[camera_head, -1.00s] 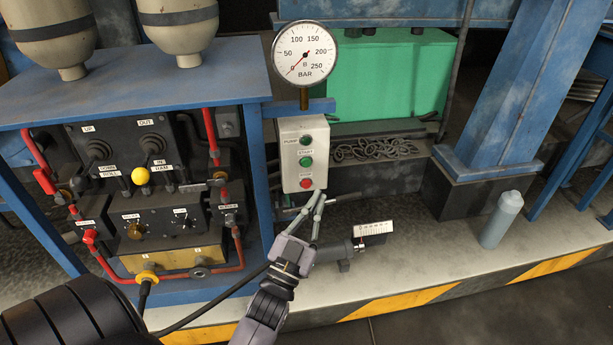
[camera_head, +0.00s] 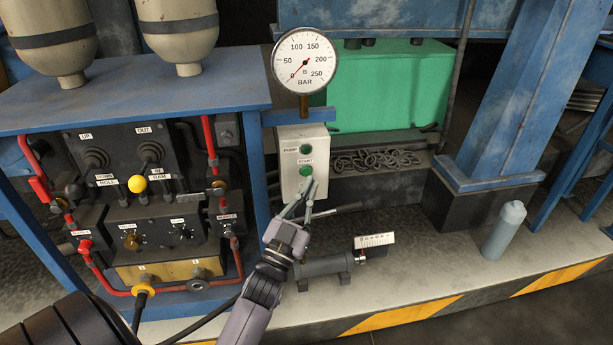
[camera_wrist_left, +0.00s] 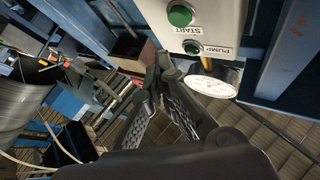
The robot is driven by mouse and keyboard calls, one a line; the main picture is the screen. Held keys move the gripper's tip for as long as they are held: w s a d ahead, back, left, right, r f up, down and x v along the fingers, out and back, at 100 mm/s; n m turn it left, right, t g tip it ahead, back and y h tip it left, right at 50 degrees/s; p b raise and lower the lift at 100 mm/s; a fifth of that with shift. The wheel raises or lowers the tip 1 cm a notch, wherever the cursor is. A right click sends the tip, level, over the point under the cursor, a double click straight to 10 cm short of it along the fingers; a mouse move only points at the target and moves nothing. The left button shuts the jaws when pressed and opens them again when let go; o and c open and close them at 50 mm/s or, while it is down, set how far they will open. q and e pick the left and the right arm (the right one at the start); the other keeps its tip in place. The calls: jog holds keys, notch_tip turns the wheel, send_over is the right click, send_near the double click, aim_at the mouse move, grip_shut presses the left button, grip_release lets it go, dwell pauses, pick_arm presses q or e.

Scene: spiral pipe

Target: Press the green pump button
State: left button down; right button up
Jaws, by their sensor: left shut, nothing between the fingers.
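A pale control box (camera_head: 291,165) stands on the blue frame below the gauge. The lower green button (camera_head: 306,171) sits under the START label. In the wrist view the gripper (camera_wrist_left: 164,66) is beside the box. My right gripper is not in view.
A round pressure gauge (camera_head: 305,61) stands above the box, its needle near zero. A hydraulic panel (camera_head: 150,205) with levers and red pipes is to the left. A grey cylinder (camera_head: 325,267) lies below right. A grey bottle (camera_head: 505,230) stands further right.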

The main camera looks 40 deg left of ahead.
aim_at(306, 172)
pick_arm(q)
jog(key=shift+w+a, duration=0.9)
jog(key=shift+w, duration=0.1)
dwell(0.8)
jog(key=shift+w+a, duration=0.15)
jog(key=shift+a, duration=0.15)
jog(key=shift+w+a, duration=0.25)
jog(key=shift+w, duration=0.05)
dwell(0.7)
jog(key=shift+s+d, duration=0.1)
jog(key=shift+s+d+p, duration=0.45)
jog(key=shift+s+d, duration=0.05)
dwell(0.3)
